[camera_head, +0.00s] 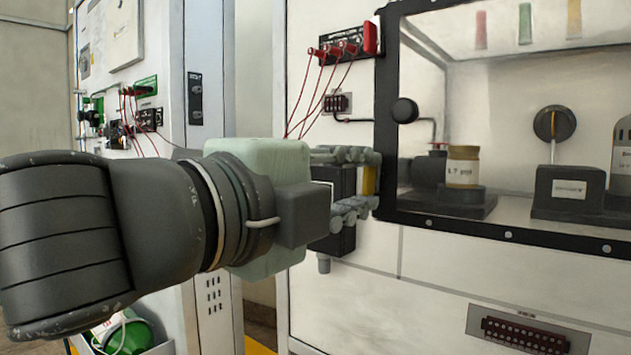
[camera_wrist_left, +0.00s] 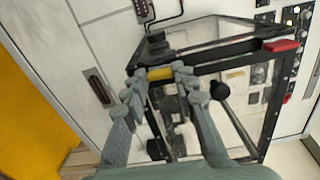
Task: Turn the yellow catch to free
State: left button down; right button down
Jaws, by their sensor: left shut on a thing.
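The yellow catch (camera_head: 369,180) is a short bar at the left edge of the black-framed glass door (camera_head: 386,120). It looks upright in the head view, partly covered by my fingers. My left gripper (camera_head: 368,181) reaches in from the left and is shut on it, one finger above and one below. In the left wrist view the catch (camera_wrist_left: 160,73) lies between the two fingertips of my left gripper (camera_wrist_left: 160,76), beside the black frame. My right gripper is in neither view.
A round black knob (camera_head: 404,110) sticks out on the door just above and right of my fingers. Red cables (camera_head: 312,90) hang from a terminal block on the white panel. Behind the glass stand a labelled jar (camera_head: 462,167) and dark blocks. A slotted strip (camera_head: 524,335) sits low right.

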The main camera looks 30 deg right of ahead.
pick_arm(q)
jog(key=shift+n, duration=0.4)
jog(key=c, duration=1.2)
grip_release()
jog(key=v, duration=0.7)
jog(key=shift+a, duration=0.2)
